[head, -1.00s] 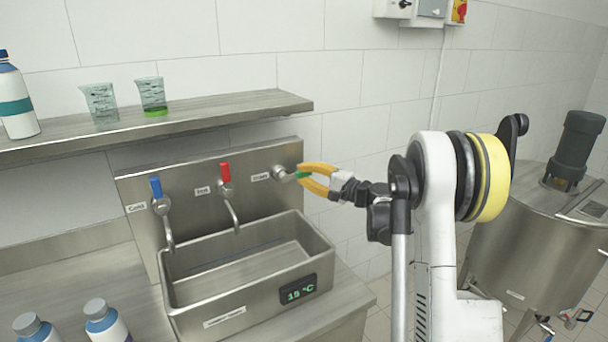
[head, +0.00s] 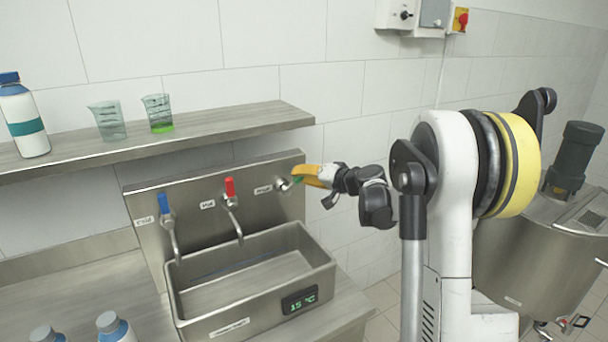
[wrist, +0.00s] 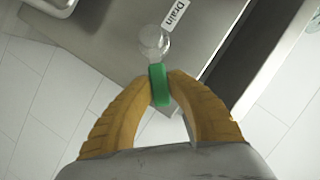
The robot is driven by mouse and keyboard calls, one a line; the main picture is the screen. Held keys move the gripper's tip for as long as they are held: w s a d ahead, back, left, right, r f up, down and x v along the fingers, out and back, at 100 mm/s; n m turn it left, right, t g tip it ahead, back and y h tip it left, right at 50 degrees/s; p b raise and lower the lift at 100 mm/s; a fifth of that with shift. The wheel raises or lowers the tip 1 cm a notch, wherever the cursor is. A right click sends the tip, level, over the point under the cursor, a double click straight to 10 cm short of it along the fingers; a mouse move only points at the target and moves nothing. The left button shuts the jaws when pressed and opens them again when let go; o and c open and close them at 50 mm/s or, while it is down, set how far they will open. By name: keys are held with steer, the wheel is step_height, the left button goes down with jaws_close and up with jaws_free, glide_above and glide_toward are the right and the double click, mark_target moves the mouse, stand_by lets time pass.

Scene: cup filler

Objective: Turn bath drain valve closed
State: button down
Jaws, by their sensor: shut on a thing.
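The drain valve is at the right end of the metal back panel (head: 215,215), above the basin. Its round metal body (head: 281,185) sits right of its label in the head view. In the wrist view the valve's green handle (wrist: 159,85) is between the tips of my yellow fingers, with the metal body (wrist: 153,40) beyond it and a "Drain" label (wrist: 175,14) beside it. My gripper (head: 300,176) is shut on the green handle. The fingers largely cover the handle in the head view.
A blue-handled cold tap (head: 163,203) and a red-handled tap (head: 230,188) stand left of the drain valve. The steel basin (head: 250,310) below has a 15 °C display (head: 300,300). A shelf (head: 250,118) with beakers and a bottle is above; a steel tank (head: 530,260) stands right.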

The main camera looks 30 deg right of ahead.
steer(key=a+r+n+h, duration=0.1)
steer(key=a+n+p, duration=0.1)
steer(key=n, duration=0.1)
steer(key=shift+a+r+g+h+p, duration=0.2)
steer(key=shift+r+g+h+p, duration=0.1)
steer(key=shift+r+h, duration=0.1)
steer(key=shift+s+a+r+n+h, duration=0.1)
steer(key=shift+a+n+h, duration=1.15)
steer(key=shift+n, duration=0.55)
steer(key=c, duration=1.3)
jaws_free()
steer(key=v, duration=1.2)
